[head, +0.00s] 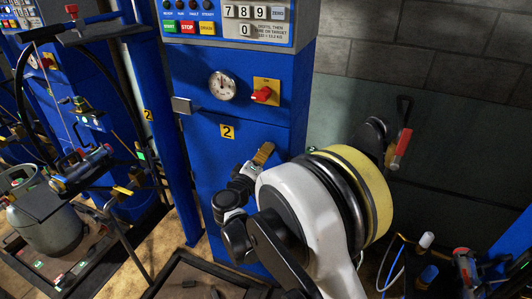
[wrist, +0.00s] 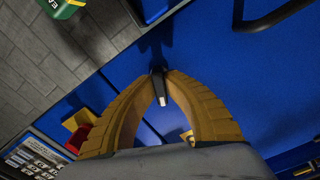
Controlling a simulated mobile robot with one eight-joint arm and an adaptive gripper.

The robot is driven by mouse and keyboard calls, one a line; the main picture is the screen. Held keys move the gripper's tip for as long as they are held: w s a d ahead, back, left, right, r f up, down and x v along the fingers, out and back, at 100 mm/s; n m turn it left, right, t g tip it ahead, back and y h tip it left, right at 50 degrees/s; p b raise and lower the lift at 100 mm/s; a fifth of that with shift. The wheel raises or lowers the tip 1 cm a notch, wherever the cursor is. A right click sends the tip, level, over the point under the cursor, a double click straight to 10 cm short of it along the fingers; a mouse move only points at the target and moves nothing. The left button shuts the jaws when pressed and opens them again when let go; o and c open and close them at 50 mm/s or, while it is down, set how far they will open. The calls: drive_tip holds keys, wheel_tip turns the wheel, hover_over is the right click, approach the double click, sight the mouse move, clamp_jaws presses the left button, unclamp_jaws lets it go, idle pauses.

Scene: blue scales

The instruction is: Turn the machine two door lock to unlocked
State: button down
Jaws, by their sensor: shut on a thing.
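Machine two is the blue cabinet (head: 205,185) with a yellow "2" label (head: 227,131) on its front. My gripper (head: 266,149) is at the cabinet's right part, right of the label and below the red switch. In the wrist view, my gripper's tan fingers (wrist: 158,74) meet around a small dark piece with a pale end, the door lock (wrist: 162,98), against the blue panel. The fingers are shut on it. In the head view, the lock is hidden behind my fingers and wrist. I cannot tell how far it is turned.
A red switch on a yellow plate (head: 264,92) and a round gauge (head: 222,86) sit above. A grey metal bracket (head: 182,105) sticks out at the cabinet's left edge. A grey gas cylinder (head: 50,222) stands on a scale at left. A red-handled lever (head: 400,148) hangs at right.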

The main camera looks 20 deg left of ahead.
drive_tip(key=m, duration=0.6)
drive_tip(key=shift+m+b, duration=0.3)
drive_tip(key=m, duration=0.6)
drive_tip(key=shift+d+r+m, duration=0.1)
drive_tip(key=shift+r+m, duration=0.05)
drive_tip(key=shift+m, duration=0.15)
drive_tip(key=c, duration=1.5)
unclamp_jaws()
drive_tip(key=shift+o, duration=0.2)
drive_tip(key=shift+b, duration=0.3)
drive_tip(key=s, duration=1.2)
drive_tip(key=shift+a, duration=0.45)
